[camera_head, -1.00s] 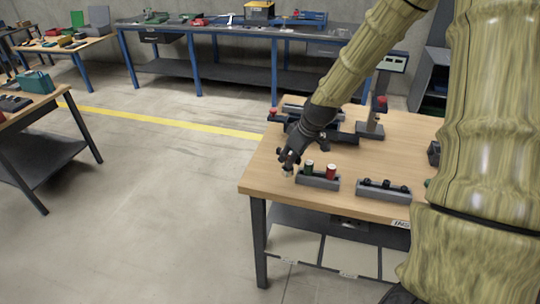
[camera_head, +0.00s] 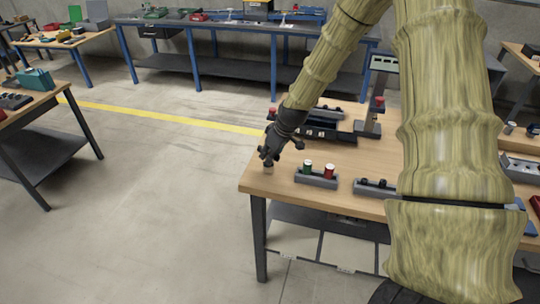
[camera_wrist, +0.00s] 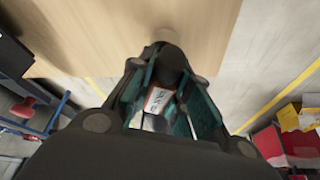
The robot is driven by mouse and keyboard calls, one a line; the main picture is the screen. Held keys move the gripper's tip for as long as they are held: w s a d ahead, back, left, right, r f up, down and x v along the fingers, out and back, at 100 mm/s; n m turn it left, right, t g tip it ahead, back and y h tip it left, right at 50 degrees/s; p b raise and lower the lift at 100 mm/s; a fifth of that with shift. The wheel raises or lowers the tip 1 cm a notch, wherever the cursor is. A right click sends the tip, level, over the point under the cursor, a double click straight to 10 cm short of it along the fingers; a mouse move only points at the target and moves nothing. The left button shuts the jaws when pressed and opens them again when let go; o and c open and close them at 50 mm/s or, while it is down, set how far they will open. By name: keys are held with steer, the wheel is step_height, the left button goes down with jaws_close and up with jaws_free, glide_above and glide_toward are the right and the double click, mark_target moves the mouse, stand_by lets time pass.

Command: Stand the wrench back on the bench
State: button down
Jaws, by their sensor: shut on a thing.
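My gripper (camera_head: 267,158) points down over the left front part of the wooden bench (camera_head: 350,160). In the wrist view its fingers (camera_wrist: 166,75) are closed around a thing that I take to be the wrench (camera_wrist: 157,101). It has a white and red label and a dark part; a pale round end shows past the fingertips. In the head view only a small pale piece (camera_head: 268,170) of it shows below the fingers. The rest is hidden by the gripper. I cannot tell whether its lower end touches the bench top.
A grey holder (camera_head: 316,181) with a green and a red cylinder stands just right of my gripper. Another grey holder (camera_head: 374,188) with dark pieces is further right. A dark fixture (camera_head: 330,132) and an upright stand (camera_head: 372,120) are behind. The bench's left edge is close.

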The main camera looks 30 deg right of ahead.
steer(key=shift+f, duration=0.65)
steer(key=shift+f, duration=0.2)
steer(key=c, duration=1.3)
jaws_free()
steer(key=shift+r, duration=0.1)
steer(key=shift+r, duration=0.15)
steer(key=shift+b+v, duration=1.25)
steer(key=shift+v, duration=4.7)
